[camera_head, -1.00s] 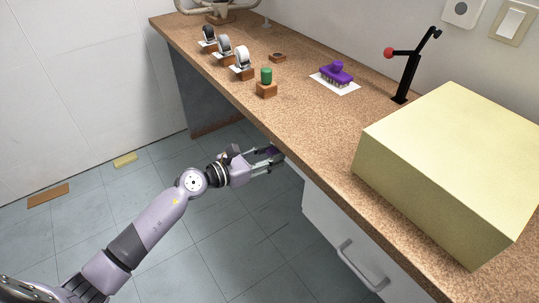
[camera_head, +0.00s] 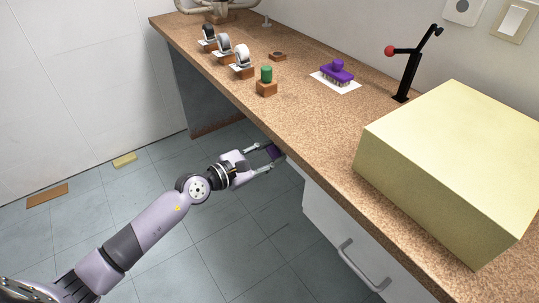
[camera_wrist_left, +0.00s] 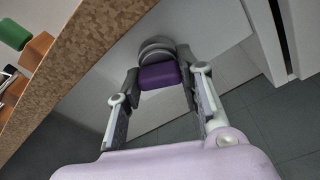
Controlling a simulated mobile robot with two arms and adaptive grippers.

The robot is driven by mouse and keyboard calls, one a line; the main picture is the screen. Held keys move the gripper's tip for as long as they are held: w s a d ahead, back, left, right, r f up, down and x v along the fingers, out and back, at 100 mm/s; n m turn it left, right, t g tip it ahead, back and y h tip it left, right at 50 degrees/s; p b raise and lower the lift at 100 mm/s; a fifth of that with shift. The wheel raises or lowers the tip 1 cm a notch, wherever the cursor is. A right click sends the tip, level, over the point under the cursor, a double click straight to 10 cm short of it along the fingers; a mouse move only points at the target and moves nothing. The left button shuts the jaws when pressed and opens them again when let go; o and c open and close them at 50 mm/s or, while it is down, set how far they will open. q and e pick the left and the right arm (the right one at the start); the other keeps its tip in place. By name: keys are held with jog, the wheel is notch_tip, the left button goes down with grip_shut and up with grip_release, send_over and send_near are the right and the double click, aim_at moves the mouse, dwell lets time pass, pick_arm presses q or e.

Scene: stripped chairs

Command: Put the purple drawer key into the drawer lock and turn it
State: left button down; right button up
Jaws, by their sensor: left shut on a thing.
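My left gripper (camera_head: 270,155) is at the drawer front below the counter edge, shut on the purple drawer key (camera_head: 273,152). In the left wrist view the purple key head (camera_wrist_left: 160,76) sits between the two fingertips (camera_wrist_left: 162,84). Just behind it is the round grey drawer lock (camera_wrist_left: 155,46) on the white drawer front (camera_wrist_left: 215,30). The key's head lines up with the lock and seems to touch it; its shaft is hidden, so I cannot tell how deep it sits. My right gripper is out of view.
The speckled counter (camera_head: 300,120) overhangs close to the left gripper. The drawer handle (camera_head: 360,265) sticks out to the right.

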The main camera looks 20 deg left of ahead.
pick_arm(q)
jog(key=shift+m, duration=0.3)
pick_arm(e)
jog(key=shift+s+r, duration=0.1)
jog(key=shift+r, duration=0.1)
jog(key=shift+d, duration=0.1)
pick_arm(q)
jog(key=shift+m, duration=0.7)
jog(key=m+t+b, duration=0.1)
jog(key=m, duration=0.1)
jog(key=shift+m, duration=1)
jog(key=shift+r+y, duration=0.1)
jog(key=shift+y, duration=0.2)
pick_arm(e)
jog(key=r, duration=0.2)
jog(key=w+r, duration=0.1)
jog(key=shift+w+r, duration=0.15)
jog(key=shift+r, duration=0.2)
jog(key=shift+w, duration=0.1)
